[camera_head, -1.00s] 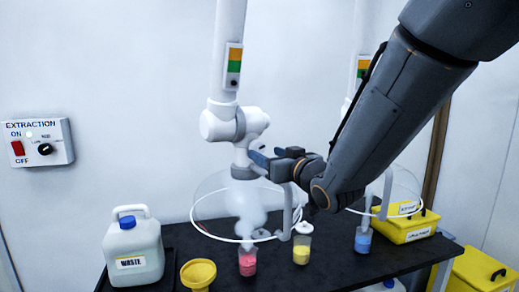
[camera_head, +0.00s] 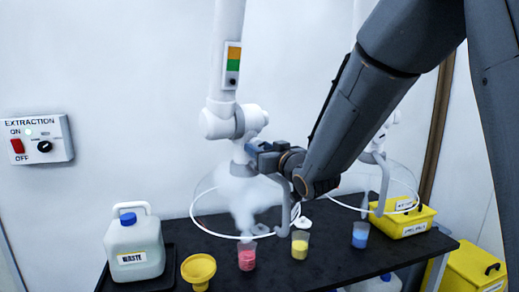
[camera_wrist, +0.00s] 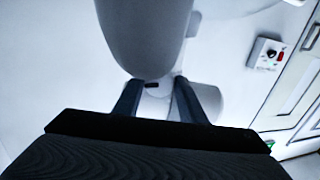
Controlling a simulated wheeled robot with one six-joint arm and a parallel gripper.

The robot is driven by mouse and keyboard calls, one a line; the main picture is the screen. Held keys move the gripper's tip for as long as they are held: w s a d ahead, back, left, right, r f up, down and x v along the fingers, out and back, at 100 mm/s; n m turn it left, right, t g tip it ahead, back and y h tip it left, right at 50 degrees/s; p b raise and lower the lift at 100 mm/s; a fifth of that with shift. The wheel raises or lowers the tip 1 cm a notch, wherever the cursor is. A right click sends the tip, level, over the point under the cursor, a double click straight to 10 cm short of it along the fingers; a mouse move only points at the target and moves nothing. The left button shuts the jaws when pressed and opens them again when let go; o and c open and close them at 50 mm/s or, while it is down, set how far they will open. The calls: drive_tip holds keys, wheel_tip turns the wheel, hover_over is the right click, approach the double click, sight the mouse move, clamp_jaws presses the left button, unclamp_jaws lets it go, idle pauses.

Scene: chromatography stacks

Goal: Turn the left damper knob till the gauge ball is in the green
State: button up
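The left extraction arm's white joint (camera_head: 232,122) hangs over the bench, with a clear hood below. Its gauge (camera_head: 233,57) has an orange band above a green one. A small dark round spot, seemingly the ball (camera_head: 232,82), sits below the green. My gripper (camera_head: 252,150) is at the lower part of this joint. In the wrist view, my gripper (camera_wrist: 158,88) has its two fingers apart, with white surface between them. A small dark red part (camera_wrist: 151,85) shows near the left fingertip. The damper knob is not clearly seen, and I cannot tell contact.
White vapour (camera_head: 240,200) hangs under the left hood. Pink (camera_head: 247,257), yellow (camera_head: 299,245) and blue (camera_head: 361,236) cups stand on the black bench. A waste jug (camera_head: 135,247) and yellow funnel (camera_head: 198,272) are at left. An extraction switch box (camera_head: 38,139) is on the wall.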

drive_tip(key=shift+w+f+n+b, duration=0.15)
drive_tip(key=shift+n+b, duration=0.85)
drive_tip(key=shift+b, duration=0.6)
drive_tip(key=n+b, duration=0.2)
drive_tip(key=b, duration=0.1)
drive_tip(key=shift+n, duration=0.4)
drive_tip(key=o, duration=1)
drive_tip(key=shift+d, duration=0.1)
drive_tip(key=b+v, duration=0.1)
drive_tip(key=v, duration=0.7)
drive_tip(key=shift+f+b, duration=0.1)
drive_tip(key=shift+b, duration=0.2)
